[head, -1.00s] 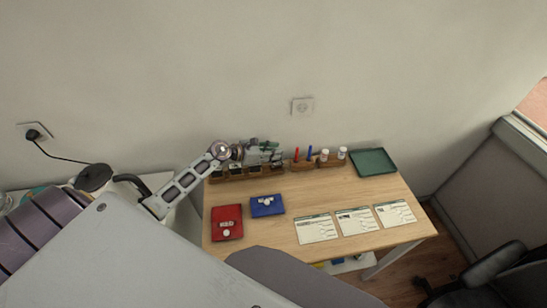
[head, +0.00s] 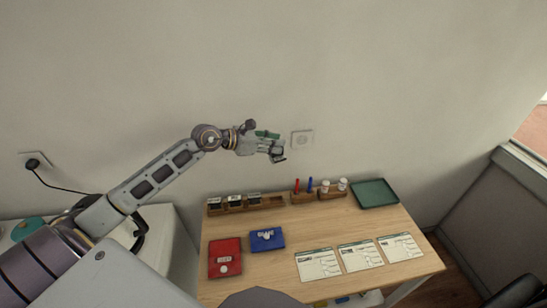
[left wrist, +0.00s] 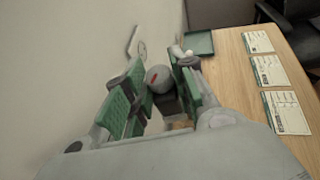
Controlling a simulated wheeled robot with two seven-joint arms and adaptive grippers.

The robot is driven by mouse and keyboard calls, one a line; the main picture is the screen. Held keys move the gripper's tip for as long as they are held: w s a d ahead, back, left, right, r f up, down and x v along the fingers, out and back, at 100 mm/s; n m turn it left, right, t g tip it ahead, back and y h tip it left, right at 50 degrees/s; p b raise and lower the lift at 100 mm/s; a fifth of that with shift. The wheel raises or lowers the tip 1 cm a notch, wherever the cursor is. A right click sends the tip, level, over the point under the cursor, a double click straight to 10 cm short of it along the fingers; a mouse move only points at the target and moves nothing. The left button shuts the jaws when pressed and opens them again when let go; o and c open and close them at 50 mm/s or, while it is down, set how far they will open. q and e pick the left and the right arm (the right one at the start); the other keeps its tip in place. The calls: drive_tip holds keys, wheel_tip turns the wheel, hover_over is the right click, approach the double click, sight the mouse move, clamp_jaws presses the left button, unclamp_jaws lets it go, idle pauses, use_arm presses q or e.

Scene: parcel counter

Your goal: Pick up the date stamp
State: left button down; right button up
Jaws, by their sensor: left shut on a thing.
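My left gripper (head: 275,148) is shut on a stamp (head: 278,157) and holds it in the air above the wooden stamp rack (head: 266,202), in front of the wall. In the left wrist view the stamp's round grey knob (left wrist: 158,77) with a red mark shows between the green finger pads. I cannot read from its markings which kind of stamp it is. Several other stamps (head: 234,200) stand in the left part of the rack, and the rack's right part is empty. My right gripper is not in view.
A red pad (head: 223,250) and a blue pad (head: 267,245) lie on the wooden table. Three printed forms (head: 360,256) lie at the right. A pen and bottle holder (head: 303,198) and a green tray (head: 374,194) stand at the back. A wall socket (head: 302,140) is close beside the gripper.

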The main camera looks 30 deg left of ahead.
use_arm(q)
drive_tip(key=shift+r, duration=2.05)
